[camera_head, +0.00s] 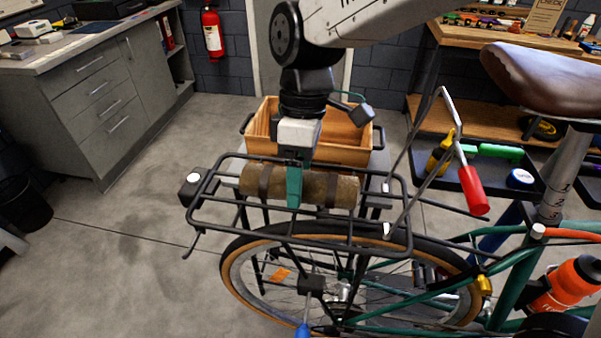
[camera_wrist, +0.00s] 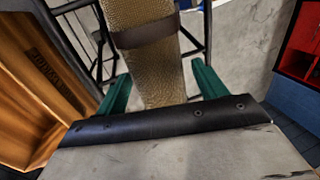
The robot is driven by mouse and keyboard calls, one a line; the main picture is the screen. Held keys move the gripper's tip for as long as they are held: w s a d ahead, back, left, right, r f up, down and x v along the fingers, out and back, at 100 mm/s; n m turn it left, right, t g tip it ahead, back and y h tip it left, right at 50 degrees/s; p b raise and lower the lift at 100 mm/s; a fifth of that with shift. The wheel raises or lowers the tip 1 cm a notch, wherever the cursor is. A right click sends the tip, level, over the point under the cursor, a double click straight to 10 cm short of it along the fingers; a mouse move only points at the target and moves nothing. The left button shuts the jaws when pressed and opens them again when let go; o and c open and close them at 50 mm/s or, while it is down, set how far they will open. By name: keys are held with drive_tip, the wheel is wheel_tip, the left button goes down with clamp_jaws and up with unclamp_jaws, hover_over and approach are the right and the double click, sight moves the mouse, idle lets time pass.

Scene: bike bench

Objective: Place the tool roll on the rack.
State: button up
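The tool roll (camera_head: 342,190) is a brown-olive cylinder with darker straps, lying lengthwise over the slats of the black bicycle rack (camera_head: 350,246). It appears to rest on the rack; its underside is hidden. My gripper (camera_head: 294,188) points down over the roll's middle, with one green finger in front of it. In the wrist view, the roll (camera_wrist: 158,75) runs between the two green fingers of my gripper (camera_wrist: 162,85). A narrow gap shows beside the right finger, so the fingers look open around it.
A wooden crate (camera_head: 352,140) stands just behind the rack. A sprung clamp bar with a red handle (camera_head: 473,190) rises at the rack's right end. The brown saddle (camera_head: 550,80) is farther right.

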drive_tip(key=shift+w, duration=0.1)
drive_tip(key=v, duration=1.2)
drive_tip(key=shift+r, duration=0.15)
drive_tip(key=shift+c, duration=0.4)
idle(0.6)
